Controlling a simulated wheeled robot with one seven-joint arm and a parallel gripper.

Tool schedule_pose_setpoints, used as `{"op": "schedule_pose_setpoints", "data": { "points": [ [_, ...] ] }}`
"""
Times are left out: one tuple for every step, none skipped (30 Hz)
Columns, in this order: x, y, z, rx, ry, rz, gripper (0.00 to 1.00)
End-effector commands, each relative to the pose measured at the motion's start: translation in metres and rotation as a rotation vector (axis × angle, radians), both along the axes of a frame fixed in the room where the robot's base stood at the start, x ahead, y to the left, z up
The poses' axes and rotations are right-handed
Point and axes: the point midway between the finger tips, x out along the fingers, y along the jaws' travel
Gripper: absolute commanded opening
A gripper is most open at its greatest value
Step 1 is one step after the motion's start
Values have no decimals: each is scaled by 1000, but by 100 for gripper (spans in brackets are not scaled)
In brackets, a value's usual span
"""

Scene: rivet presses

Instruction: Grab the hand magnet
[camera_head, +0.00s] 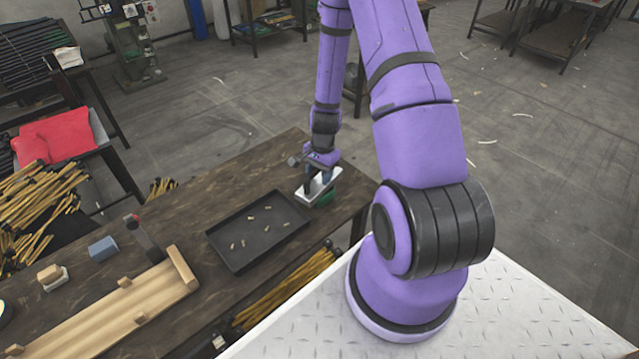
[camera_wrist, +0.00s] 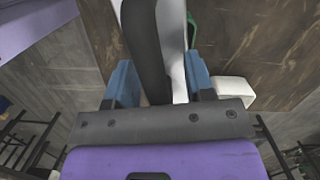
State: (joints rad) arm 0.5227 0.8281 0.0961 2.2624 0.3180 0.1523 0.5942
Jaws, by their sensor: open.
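The hand magnet, which looks like a pale plate with a dark handle, lies at the right end of the wooden table; its pale plate (camera_head: 312,194) shows under my gripper (camera_head: 320,180). In the wrist view, the dark handle (camera_wrist: 147,45) runs between the two blue fingers of my gripper (camera_wrist: 159,65), with the pale plate beneath it. The fingers are open and straddle the handle. A gap shows between the handle and the right finger; I cannot tell whether the left finger touches it. The fingers hide part of the magnet.
A green object (camera_head: 326,198) is beside the magnet. A black tray (camera_head: 236,261) with several small brass-coloured pieces lies to the left. Farther left are a blue block (camera_head: 103,248) and a wooden fixture (camera_head: 107,318). Bare tabletop (camera_head: 262,165) lies behind the tray.

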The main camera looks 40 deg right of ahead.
Motion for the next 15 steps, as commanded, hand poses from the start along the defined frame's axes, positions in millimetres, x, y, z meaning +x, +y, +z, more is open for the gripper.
{"op": "schedule_pose_setpoints", "data": {
  "points": [
    [0,0,0,0,0,0,46],
    [0,0,0,0,0,0,40],
    [0,0,0,0,0,0,30],
    [0,0,0,0,0,0,23],
    [0,0,0,0,0,0,17],
    [0,0,0,0,0,0,7],
    [0,0,0,0,0,0,0],
    [0,0,0,0,0,0,0],
    [0,0,0,0,0,0,0],
    [0,0,0,0,0,0,0],
    [0,0,0,0,0,0,0],
    [0,0,0,0,0,0,0],
    [0,0,0,0,0,0,0],
    [0,0,0,0,0,0,0],
    [0,0,0,0,0,0,0]
  ]
}}
